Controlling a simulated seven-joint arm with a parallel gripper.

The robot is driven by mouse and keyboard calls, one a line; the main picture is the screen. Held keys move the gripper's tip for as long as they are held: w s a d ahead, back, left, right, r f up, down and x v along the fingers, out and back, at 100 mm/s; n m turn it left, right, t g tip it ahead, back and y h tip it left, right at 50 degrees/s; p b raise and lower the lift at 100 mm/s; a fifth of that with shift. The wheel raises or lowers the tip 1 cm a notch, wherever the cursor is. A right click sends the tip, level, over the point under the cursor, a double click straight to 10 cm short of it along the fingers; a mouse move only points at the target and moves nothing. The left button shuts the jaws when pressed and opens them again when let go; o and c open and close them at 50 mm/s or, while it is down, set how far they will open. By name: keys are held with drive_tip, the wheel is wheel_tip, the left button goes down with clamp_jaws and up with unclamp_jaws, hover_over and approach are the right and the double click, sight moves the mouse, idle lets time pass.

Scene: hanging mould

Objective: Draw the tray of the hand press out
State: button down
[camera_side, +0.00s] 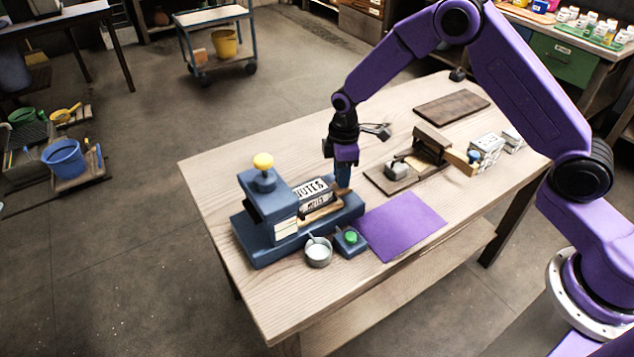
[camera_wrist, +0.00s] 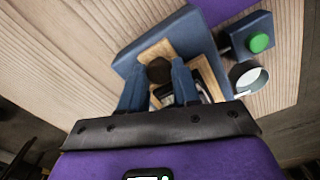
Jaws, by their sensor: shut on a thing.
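The blue hand press (camera_side: 268,215) with a yellow knob on top stands at the left end of the table. Its light wooden tray (camera_side: 322,213) lies on the blue base, reaching out to the right of the press body; the tray also shows in the wrist view (camera_wrist: 157,50). A black-and-white printed block (camera_side: 313,194) sits over the tray. My gripper (camera_side: 343,188) points down at the tray's outer end. In the wrist view its blue fingers (camera_wrist: 158,88) are shut on a dark brown knob (camera_wrist: 159,70) at that end.
A white cup (camera_side: 318,252) and a blue box with a green button (camera_side: 350,240) stand in front of the press. A purple sheet (camera_side: 405,225) lies to the right. A wooden device (camera_side: 430,145) and small boxes (camera_side: 487,148) stand farther right.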

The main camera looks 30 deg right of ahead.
drive_tip(key=d, duration=0.3)
drive_tip(key=c, duration=0.8)
unclamp_jaws()
drive_tip(key=shift+a+r, duration=0.1)
wheel_tip(320, 180, up, 17)
drive_tip(key=shift+r, duration=0.15)
drive_tip(key=shift+s, duration=0.1)
